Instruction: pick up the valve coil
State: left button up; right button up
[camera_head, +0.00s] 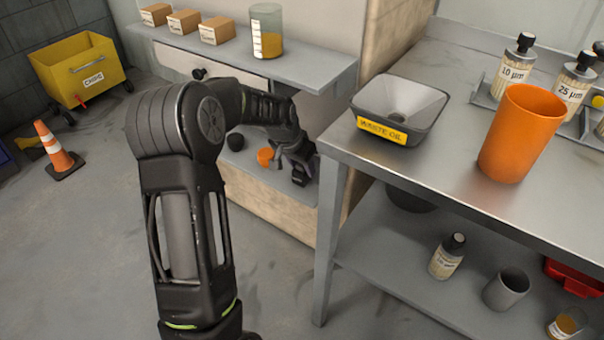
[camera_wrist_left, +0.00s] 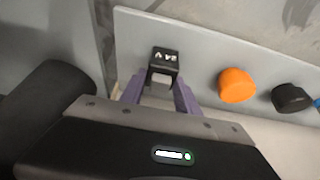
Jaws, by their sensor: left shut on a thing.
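The valve coil (camera_wrist_left: 165,60) is a small black block marked "24 V" in the left wrist view. My left gripper (camera_wrist_left: 161,86) has its purple fingers closed on either side of it, near a grey shelf surface (camera_wrist_left: 205,50). I cannot tell whether the coil touches the shelf. In the head view my left gripper (camera_head: 299,167) reaches into the low recess of the cabinet, and the coil there is too small and dark to make out clearly. My right gripper is in neither view.
An orange round part (camera_wrist_left: 236,85) and a black round part (camera_wrist_left: 292,98) stand beside the coil on the shelf. The steel table (camera_head: 440,180), with a waste oil funnel tray (camera_head: 392,140) and an orange cup (camera_head: 520,135), stands right of my arm. A ledge (camera_head: 300,68) overhangs the recess.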

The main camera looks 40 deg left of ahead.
pick_arm(q)
grip_shut()
jog(key=shift+r, duration=0.1)
dwell(0.3)
jog(key=shift+r+p, duration=0.3)
jog(key=shift+r, duration=0.45)
jog(key=s, duration=1.8)
jog(key=shift+d, duration=0.2)
jog(key=shift+f, duration=0.1)
